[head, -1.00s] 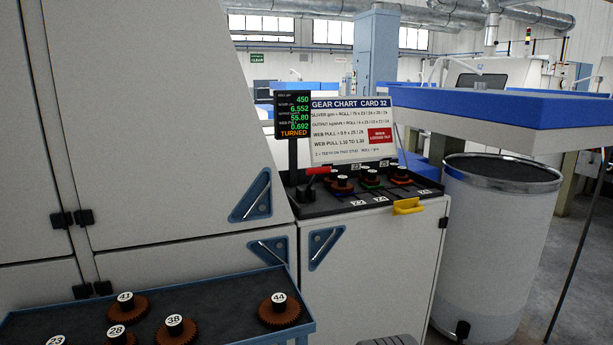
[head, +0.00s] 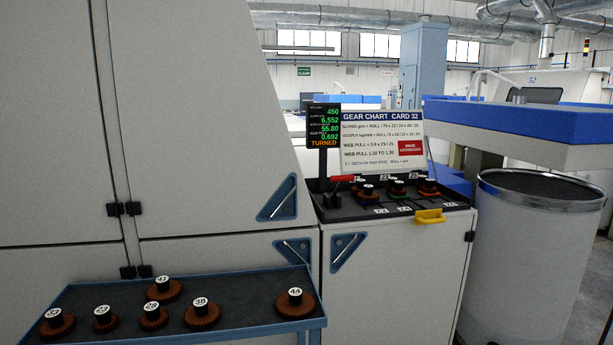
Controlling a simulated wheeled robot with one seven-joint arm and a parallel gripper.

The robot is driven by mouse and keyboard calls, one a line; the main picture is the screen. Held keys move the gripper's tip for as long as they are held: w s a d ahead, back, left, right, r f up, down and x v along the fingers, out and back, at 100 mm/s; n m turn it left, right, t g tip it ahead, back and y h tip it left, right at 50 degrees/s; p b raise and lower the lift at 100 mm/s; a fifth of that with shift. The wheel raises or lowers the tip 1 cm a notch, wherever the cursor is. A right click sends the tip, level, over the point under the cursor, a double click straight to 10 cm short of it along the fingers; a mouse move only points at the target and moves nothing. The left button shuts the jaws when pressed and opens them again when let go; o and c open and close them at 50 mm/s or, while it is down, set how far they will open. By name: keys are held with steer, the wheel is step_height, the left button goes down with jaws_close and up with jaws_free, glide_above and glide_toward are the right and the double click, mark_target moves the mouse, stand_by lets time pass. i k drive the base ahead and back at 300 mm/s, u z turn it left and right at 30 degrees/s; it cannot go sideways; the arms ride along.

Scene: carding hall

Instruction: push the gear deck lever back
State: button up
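The gear deck (head: 355,213) is a dark tray on top of a pale cabinet, right of centre in the head view. Several brown gears with black hubs stand on it, over coloured marks. A red lever handle (head: 342,178) shows at the deck's back left, beside the display post. A yellow handle (head: 429,216) sits at the deck's front right edge. My gripper is not in view.
A blue-edged tray (head: 240,328) with several numbered gears stands in front at lower left. Behind the deck are a gear chart (head: 382,142) and a display (head: 324,125) reading TURNED. A large grey can (head: 525,265) stands at right.

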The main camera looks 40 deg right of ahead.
mark_target(340, 178)
steer(key=i, duration=0.35)
steer(key=z, duration=0.75)
